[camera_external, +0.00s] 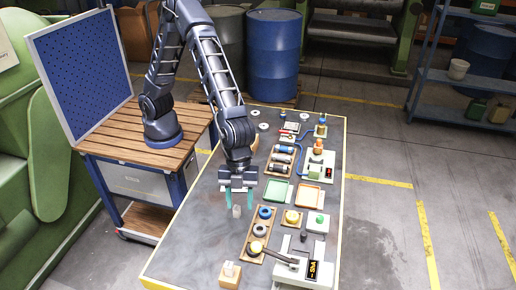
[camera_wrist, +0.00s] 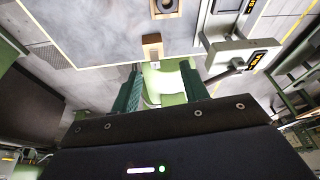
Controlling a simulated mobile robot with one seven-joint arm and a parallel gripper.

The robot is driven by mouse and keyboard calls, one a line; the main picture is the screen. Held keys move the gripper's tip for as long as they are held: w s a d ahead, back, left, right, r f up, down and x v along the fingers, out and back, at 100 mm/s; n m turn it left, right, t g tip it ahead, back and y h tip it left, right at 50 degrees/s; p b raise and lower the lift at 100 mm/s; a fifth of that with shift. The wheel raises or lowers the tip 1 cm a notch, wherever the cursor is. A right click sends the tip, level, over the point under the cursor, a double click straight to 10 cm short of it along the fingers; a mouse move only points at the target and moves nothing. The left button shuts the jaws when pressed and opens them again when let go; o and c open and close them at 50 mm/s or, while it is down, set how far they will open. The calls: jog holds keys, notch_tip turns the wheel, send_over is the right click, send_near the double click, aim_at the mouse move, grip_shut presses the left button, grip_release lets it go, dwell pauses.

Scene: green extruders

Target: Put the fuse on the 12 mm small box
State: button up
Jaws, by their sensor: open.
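My gripper (camera_external: 238,203) points down over the left part of the grey table, its two teal fingers apart. A small pale grey upright piece (camera_external: 237,211) shows just below and between the fingertips; I cannot tell if it is the fuse or whether it touches the table. Dark cylinders with light ends, fuse-like (camera_external: 281,158), lie in a wooden tray farther back. A small wooden block (camera_external: 229,277) with a pale top piece stands at the near edge; I cannot read a size on it. In the wrist view the open fingers (camera_wrist: 163,75) show, with a wooden block (camera_wrist: 153,46) beyond them.
A wooden tray with rings (camera_external: 262,222) lies right of my gripper. A grey device with a lever (camera_external: 305,270) stands at the near right. Green (camera_external: 276,191) and orange (camera_external: 308,196) trays lie farther back. The table's left part (camera_external: 195,240) is bare.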

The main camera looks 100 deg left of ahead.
jog(key=s+a+r+n+t+y, duration=0.1)
jog(key=s+a+r+n, duration=0.3)
jog(key=a, duration=0.6)
jog(key=s+a+r+n+t+y, duration=0.1)
jog(key=s+a+r, duration=0.2)
jog(key=a+r, duration=0.45)
jog(key=s+a+r+n+y, duration=0.1)
jog(key=s+a+r+n, duration=0.2)
jog(key=a, duration=0.9)
jog(key=s+a+r+n+t, duration=0.1)
jog(key=s+a+n, duration=0.7)
jog(key=s+a, duration=1.1)
jog(key=s, duration=0.4)
jog(key=shift+r+t+y, duration=0.3)
jog(key=shift+r, duration=0.1)
